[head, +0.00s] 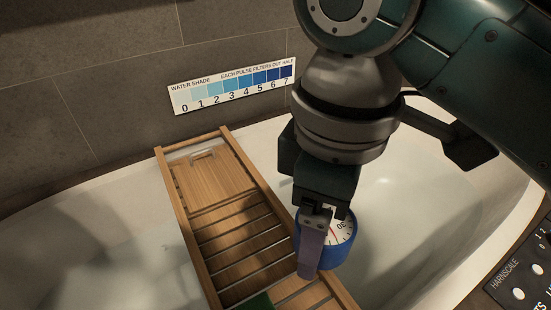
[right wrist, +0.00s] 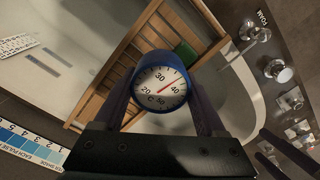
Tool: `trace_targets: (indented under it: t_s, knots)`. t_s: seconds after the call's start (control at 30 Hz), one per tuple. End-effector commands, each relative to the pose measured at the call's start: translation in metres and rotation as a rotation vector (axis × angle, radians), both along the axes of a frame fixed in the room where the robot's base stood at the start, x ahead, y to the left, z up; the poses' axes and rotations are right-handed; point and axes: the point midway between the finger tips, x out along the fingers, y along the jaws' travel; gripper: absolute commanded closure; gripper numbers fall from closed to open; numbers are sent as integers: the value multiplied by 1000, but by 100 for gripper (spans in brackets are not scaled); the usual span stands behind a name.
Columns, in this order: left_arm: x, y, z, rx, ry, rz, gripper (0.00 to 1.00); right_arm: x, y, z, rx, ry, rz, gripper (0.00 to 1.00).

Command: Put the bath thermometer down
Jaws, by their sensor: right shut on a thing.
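The bath thermometer (head: 341,236) is a round blue-rimmed dial with a white face and a red needle. It also shows in the right wrist view (right wrist: 161,88), between the two fingers. My right gripper (head: 314,262) is shut on the thermometer, beside the right edge of the wooden bath tray (head: 236,167) as the head view shows it. Whether the thermometer touches the tray cannot be told. In the right wrist view the fingers (right wrist: 160,105) reach along both sides of the dial.
The slatted tray lies across the white bathtub (head: 415,205). A green object (right wrist: 186,53) lies on the tray's near part. A blue water shade chart (head: 232,86) is on the tiled wall. A dark panel (head: 520,280) and taps (right wrist: 279,70) line the tub's side.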

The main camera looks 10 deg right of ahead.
Motion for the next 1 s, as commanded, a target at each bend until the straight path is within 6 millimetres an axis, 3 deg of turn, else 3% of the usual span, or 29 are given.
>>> trace_targets:
  t_s: [0.07,0.17,0.5,0.6,0.87,1.0]
  knots:
    - [0,0,1,1,0,0,0,-1,-2,3,-3,-1,19,96]
    - [0,1,-7,3,-1,0,0,-2,-3,-12,-5,2,25,96]
    - [0,5,-51,15,-1,-6,0,-2,-4,-113,-6,2,24,96]
    - [0,5,-61,16,0,-5,0,-2,-3,-135,-4,0,24,96]
    - [0,4,-70,16,0,-5,0,-2,-3,-156,-4,-1,24,96]
    - [0,4,-83,15,0,-6,0,-2,-4,-178,-5,0,24,96]
